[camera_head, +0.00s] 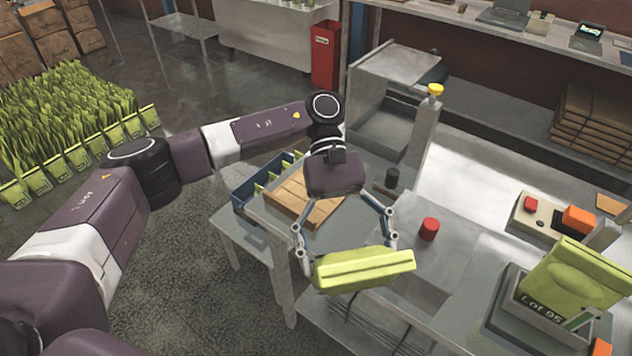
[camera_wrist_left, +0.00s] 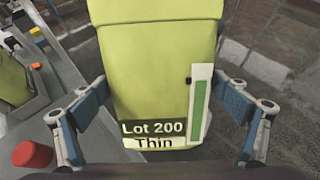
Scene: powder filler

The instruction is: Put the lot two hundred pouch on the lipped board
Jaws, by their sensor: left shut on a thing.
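The lot two hundred pouch (camera_head: 365,270) is yellow-green, and its label reads "Lot 200 Thin" in the left wrist view (camera_wrist_left: 155,70). My left gripper (camera_head: 345,258) is shut on it, with one finger at each side, and holds it in the air in front of the steel bench. A tan wooden board (camera_head: 290,193), which looks like the lipped board, lies on the bench behind my gripper, partly hidden by it. My right gripper is not in view.
A red knob (camera_head: 429,229) and a dark knob (camera_head: 392,178) stand on the bench near the pouch. A blue divided bin (camera_head: 243,196) stands left of the board. Another green pouch (camera_head: 570,285), marked "Lot 95", stands at right. Many green pouches (camera_head: 70,130) stand on the floor at left.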

